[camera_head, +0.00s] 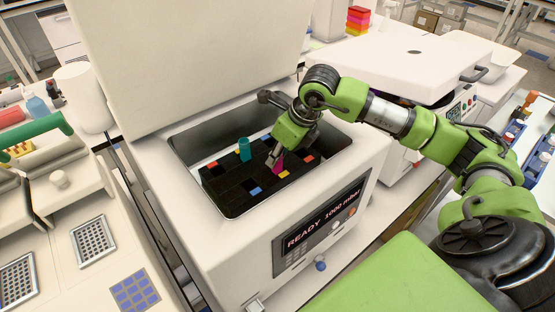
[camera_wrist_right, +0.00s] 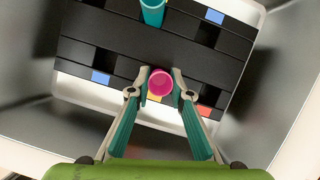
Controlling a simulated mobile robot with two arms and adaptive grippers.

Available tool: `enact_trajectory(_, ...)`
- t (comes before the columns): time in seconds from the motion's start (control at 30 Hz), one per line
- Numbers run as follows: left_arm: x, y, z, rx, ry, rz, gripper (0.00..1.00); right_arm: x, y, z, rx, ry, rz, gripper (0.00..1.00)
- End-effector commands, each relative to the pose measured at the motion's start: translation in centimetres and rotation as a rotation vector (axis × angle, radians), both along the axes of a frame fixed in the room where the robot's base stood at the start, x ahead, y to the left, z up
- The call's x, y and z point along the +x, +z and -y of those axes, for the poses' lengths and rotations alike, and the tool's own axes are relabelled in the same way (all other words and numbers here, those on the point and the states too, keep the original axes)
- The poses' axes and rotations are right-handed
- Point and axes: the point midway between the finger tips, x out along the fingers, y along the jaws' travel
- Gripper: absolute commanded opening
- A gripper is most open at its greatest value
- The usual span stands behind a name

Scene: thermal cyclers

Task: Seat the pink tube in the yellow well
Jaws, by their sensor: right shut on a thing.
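The pink tube (camera_head: 279,168) is between the fingers of my right gripper (camera_head: 273,159), which is shut on it over the black block (camera_head: 229,199). In the right wrist view, the round pink top (camera_wrist_right: 160,83) sits between the two fingertips (camera_wrist_right: 155,88). The yellow well (camera_head: 284,174) is right beside the tube's lower end. In the right wrist view a sliver of yellow (camera_wrist_right: 154,98) shows at the tube's near edge, the rest covered. I cannot tell whether the tube's bottom is in the well or above it. My left gripper is not in view.
A teal tube (camera_head: 244,149) stands in the block near the pink one. Blue (camera_head: 255,191) and red (camera_head: 309,159) wells are nearby. The chamber's walls surround the block, and the raised lid (camera_head: 190,55) stands behind. The READY panel (camera_head: 325,218) is in front.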

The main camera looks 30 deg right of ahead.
Motion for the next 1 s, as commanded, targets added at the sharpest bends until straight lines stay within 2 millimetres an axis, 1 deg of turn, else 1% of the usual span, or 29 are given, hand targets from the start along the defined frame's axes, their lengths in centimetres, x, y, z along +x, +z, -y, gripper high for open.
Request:
enact_trajectory(0.17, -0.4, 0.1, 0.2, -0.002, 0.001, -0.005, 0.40, 0.0, 0.2, 0.0, 0.000, 0.000, 0.001, 0.04)
enact_trajectory(0.27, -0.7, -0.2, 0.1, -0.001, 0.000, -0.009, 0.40, 0.0, -0.1, 0.0, 0.000, 0.000, 0.001, 0.04)
enact_trajectory(0.3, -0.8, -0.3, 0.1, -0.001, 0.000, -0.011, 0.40, 0.0, -0.1, 0.0, 0.000, 0.000, 0.001, 0.22)
enact_trajectory(0.37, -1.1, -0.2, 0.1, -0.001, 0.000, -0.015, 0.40, 0.0, 0.0, 0.0, 0.000, 0.000, 0.001, 0.36)
enact_trajectory(0.67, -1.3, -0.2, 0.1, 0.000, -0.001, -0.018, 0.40, 0.0, 0.0, 0.0, 0.000, 0.000, 0.001, 0.36)
enact_trajectory(0.77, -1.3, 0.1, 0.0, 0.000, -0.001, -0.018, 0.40, 0.0, 0.3, 0.0, 0.000, 0.000, 0.001, 0.36)
enact_trajectory(0.8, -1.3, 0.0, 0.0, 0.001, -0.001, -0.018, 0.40, 0.0, 0.5, 0.0, 0.000, 0.000, 0.003, 0.36)
enact_trajectory(0.87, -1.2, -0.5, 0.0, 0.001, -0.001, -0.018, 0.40, -0.2, 1.1, 0.2, 0.000, -0.001, 0.006, 0.36)
enact_trajectory(0.97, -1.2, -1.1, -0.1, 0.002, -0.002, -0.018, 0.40, -0.9, 2.7, 0.4, -0.002, 0.000, 0.008, 0.36)
enact_trajectory(1.0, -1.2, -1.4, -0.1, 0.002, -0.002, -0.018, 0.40, -1.2, 3.6, 0.5, -0.001, -0.001, 0.009, 0.36)
